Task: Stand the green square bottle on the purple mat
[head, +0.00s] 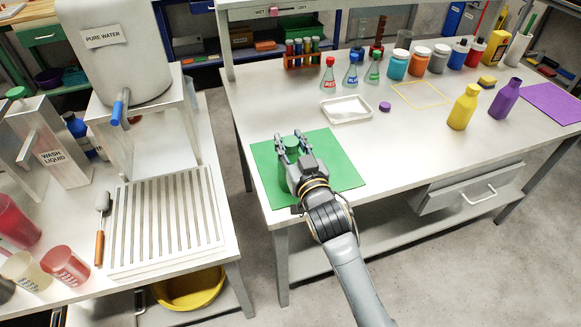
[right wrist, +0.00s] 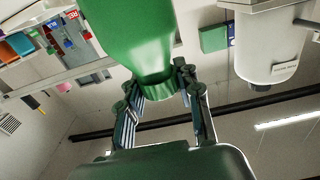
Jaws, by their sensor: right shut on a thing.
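The green square bottle (head: 292,178) is over the green mat (head: 342,165) at the table's left end, partly hidden behind my right gripper. My right gripper (head: 291,146) is shut on it near the neck. The right wrist view shows the green bottle (right wrist: 128,38) between the fingers (right wrist: 160,95). I cannot tell whether the bottle touches the mat. The purple mat (head: 556,101) lies at the table's far right, with its visible part bare. My left gripper is not in view.
A purple bottle (head: 505,99) stands just left of the purple mat, with a yellow bottle (head: 463,107) beside it. A white tray (head: 346,110), a purple cap (head: 385,106) and flasks (head: 350,72) are further back. The table's front middle is clear.

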